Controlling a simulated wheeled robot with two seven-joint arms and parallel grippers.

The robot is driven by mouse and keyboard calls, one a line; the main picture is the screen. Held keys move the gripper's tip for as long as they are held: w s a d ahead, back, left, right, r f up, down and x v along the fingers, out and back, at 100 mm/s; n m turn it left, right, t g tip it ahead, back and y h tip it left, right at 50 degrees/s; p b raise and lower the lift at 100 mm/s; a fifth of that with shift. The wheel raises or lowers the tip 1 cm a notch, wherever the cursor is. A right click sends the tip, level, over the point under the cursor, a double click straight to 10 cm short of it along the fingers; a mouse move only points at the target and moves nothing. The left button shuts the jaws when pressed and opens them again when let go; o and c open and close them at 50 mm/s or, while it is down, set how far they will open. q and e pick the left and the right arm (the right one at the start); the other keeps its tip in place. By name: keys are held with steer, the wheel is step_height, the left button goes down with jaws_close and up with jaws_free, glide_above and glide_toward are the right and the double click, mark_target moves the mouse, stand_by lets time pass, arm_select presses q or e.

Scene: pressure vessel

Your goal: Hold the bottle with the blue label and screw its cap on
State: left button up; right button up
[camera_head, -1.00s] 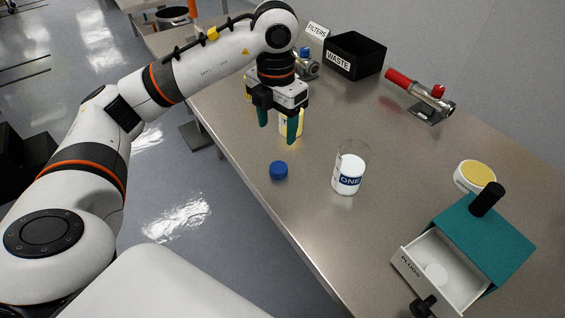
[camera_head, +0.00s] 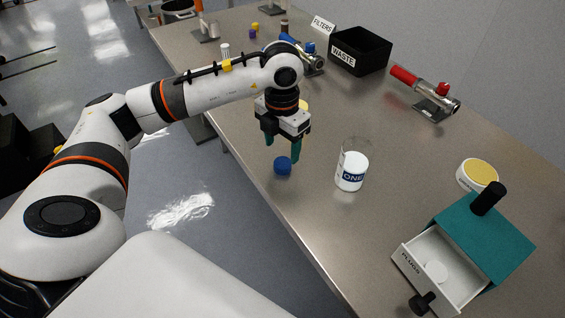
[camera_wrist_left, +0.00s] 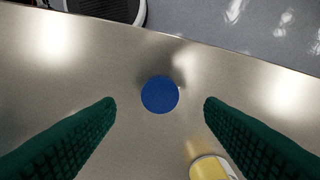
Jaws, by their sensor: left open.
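A blue cap (camera_head: 283,167) lies on the steel table near its front-left edge. My left gripper (camera_head: 281,150) is open and empty just above the cap, pointing down. In the left wrist view the cap (camera_wrist_left: 160,94) lies between the two green fingertips (camera_wrist_left: 160,102), with no contact visible. A clear container with a white lower part and a label reading ONE in blue (camera_head: 351,177) stands upright to the right of the cap. I cannot tell whether it is the bottle with the blue label. My right gripper is out of view.
A yellow-and-white object (camera_wrist_left: 210,168) stands close by, mostly hidden behind my gripper in the head view. A teal drawer box (camera_head: 485,240) with an open drawer, a yellow-topped round tub (camera_head: 478,175), a red-handled device (camera_head: 425,95) and a black WASTE bin (camera_head: 360,52) are also there.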

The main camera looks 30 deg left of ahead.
mark_target(282, 163)
arm_select(q)
step_height(282, 163, down, 5)
steer(key=shift+f+p, duration=0.1)
steer(key=shift+p, duration=0.6)
steer(key=c, duration=1)
